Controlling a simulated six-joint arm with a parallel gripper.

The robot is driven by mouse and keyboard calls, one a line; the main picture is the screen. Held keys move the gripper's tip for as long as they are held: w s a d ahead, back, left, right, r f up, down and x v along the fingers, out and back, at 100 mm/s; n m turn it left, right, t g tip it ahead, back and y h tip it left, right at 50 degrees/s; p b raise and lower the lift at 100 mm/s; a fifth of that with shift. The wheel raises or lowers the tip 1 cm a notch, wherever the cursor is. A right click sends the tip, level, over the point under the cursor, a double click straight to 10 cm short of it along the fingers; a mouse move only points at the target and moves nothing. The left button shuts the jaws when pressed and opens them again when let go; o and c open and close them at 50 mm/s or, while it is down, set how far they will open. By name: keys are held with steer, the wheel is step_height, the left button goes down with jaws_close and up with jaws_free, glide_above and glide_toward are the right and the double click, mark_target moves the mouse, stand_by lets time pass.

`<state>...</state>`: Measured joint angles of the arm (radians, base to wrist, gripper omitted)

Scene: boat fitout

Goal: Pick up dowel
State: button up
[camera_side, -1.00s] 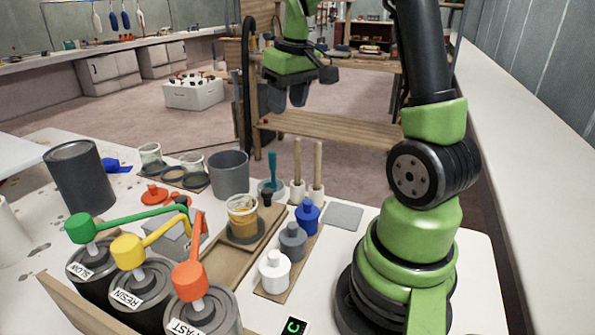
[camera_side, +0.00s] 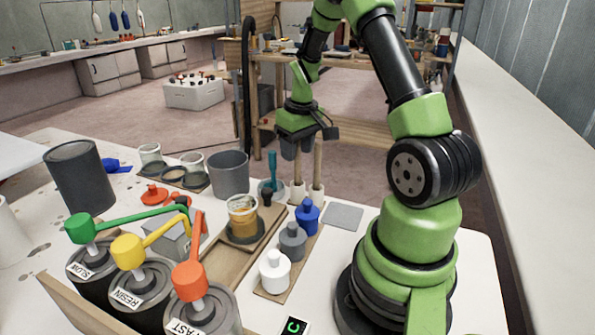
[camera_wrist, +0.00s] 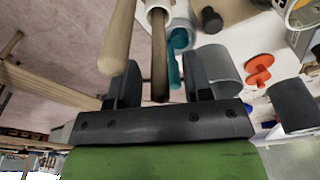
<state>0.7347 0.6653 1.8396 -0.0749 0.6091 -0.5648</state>
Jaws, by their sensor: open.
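Two wooden dowels stand upright in white holders on the table, a left one (camera_side: 297,172) and a right one (camera_side: 318,167) in the side view. My gripper (camera_side: 297,150) is open, pointing down at the tops of the dowels. In the wrist view my gripper (camera_wrist: 160,88) has one darker, shaded dowel (camera_wrist: 159,55) showing between its fingers. A lighter dowel (camera_wrist: 118,40) shows just outside the left finger. The fingers are not closed on either dowel. Whether a finger touches a dowel cannot be told.
A teal brush (camera_side: 272,164) stands in a cup close left of the dowels, and a grey bucket (camera_side: 229,174) is beyond it. Blue, grey and white bottles (camera_side: 293,240) line a board in front. A grey pad (camera_side: 343,216) lies to the right.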

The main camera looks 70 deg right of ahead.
steer(key=shift+f, duration=0.15)
steer(key=shift+c, duration=0.3)
jaws_close()
